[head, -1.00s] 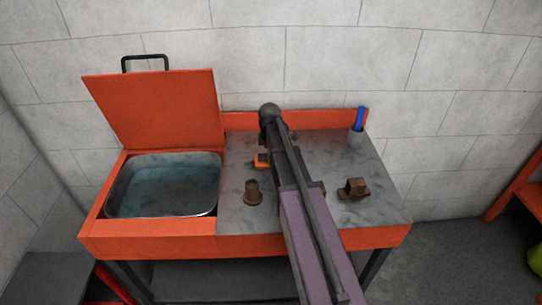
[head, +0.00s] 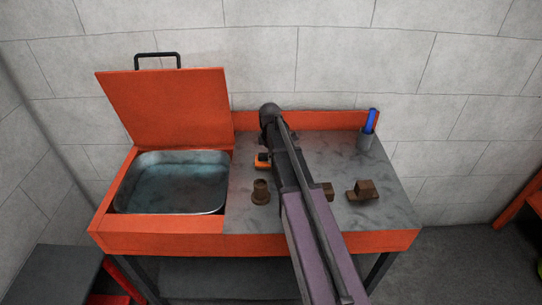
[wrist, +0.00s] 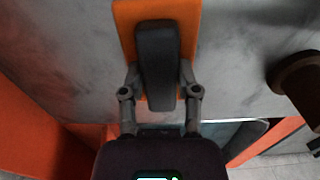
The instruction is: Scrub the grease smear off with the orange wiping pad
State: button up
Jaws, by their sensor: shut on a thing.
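The orange wiping pad (wrist: 126,22) with its dark grey handle (wrist: 157,60) is in the wrist view. My gripper (wrist: 158,82) is shut on the handle, one finger on each side. In the head view the pad (head: 262,164) shows as a small orange piece at the left of my arm, over the grey worktop (head: 245,215). I cannot tell whether it touches the top. Dark mottling covers much of the worktop, and I cannot make out a distinct grease smear; my arm hides part of the surface.
A brown flanged part (head: 261,192) stands just in front of the pad. A brown block (head: 327,190) is partly behind my arm, and a stepped brown block (head: 363,191) is right. A cup (head: 366,137) with a blue item stands back right. A water basin (head: 172,183) is left.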

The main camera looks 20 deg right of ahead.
aim_at(262, 155)
jog(key=shift+w+a+f, duration=0.1)
jog(key=shift+w+a, duration=0.15)
jog(key=shift+a, duration=0.6)
jog(key=shift+w+a, duration=0.25)
jog(key=shift+a, duration=0.55)
jog(key=shift+a, duration=0.1)
jog(key=shift+w+a, duration=0.35)
jog(key=shift+a, duration=0.45)
jog(key=shift+w+a, duration=0.3)
jog(key=shift+a, duration=0.45)
jog(key=shift+s+d, duration=0.15)
jog(key=shift+s, duration=0.05)
jog(key=shift+d, duration=0.15)
jog(key=shift+s+d, duration=0.2)
jog(key=shift+d, duration=0.5)
jog(key=shift+s+d, duration=0.2)
jog(key=shift+d, duration=0.5)
jog(key=shift+d, duration=0.1)
